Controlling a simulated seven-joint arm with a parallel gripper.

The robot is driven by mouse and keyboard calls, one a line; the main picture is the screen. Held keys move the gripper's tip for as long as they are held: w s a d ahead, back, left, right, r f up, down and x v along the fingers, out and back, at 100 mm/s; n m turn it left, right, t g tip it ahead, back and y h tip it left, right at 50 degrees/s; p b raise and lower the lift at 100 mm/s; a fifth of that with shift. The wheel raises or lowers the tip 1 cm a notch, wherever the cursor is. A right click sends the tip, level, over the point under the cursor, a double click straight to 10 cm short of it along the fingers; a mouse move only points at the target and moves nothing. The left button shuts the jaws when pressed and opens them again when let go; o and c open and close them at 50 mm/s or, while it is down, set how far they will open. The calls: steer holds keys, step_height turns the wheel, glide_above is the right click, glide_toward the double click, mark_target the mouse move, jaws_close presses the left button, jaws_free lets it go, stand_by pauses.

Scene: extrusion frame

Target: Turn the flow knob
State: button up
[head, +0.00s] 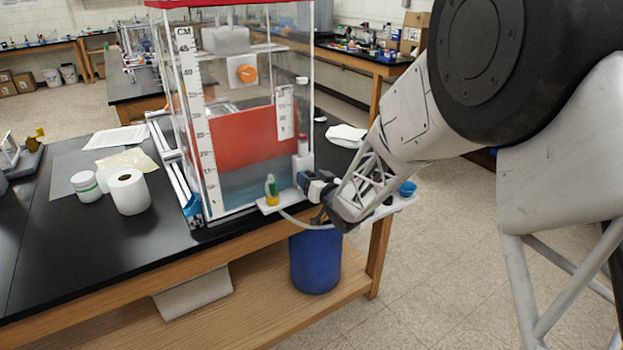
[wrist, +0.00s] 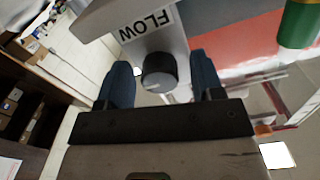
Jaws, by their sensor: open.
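The flow knob (wrist: 160,72) is a dark grey round knob with a light mark on its face, in the wrist view. It sits on a light grey mount below a white label (wrist: 148,24) reading FLOW. My gripper (wrist: 162,84) is open, with one blue finger on each side of the knob and a visible gap on both sides. Whether the fingers reach fully around the knob in depth is hard to tell. In the head view my gripper (head: 316,187) is at the tank's lower right corner, where I cannot make out the knob.
The clear tank (head: 205,150) with a red panel (head: 240,143) stands on the black bench (head: 150,225). A small yellow-green bottle (head: 271,190) stands on a white ledge close left of my gripper. A blue bucket (head: 315,265) is below. An orange knob (head: 247,73) is higher up.

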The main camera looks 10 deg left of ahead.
steer(key=c, duration=0.9)
